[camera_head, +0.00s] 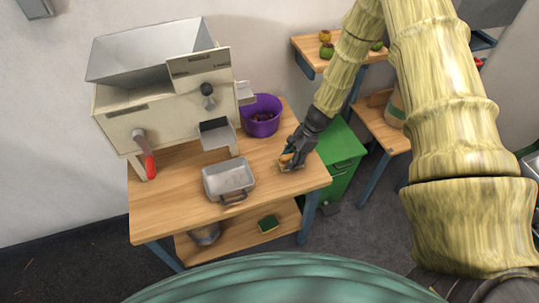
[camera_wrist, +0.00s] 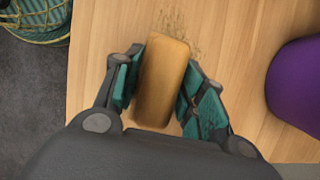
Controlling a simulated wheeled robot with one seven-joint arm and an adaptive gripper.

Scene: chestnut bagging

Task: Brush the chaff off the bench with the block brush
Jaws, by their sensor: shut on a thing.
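The block brush (camera_wrist: 162,80) has a tan wooden block and sits between the two fingers of my gripper (camera_wrist: 160,95) in the wrist view. My gripper is shut on it, with a finger along each long side. The brush also shows as a small orange-brown patch (camera_head: 286,158) under my gripper (camera_head: 291,155) in the head view, near the right end of the bench (camera_head: 170,205). Dark specks of chaff (camera_wrist: 178,23) lie on the wood just beyond the brush's far end. The bristles are hidden below the block.
A purple bucket (camera_head: 262,123) with dark contents stands behind my gripper. A metal tray (camera_head: 228,180) lies to its left, beside the cream machine (camera_head: 165,115). A green bin (camera_head: 342,160) stands past the bench's right edge.

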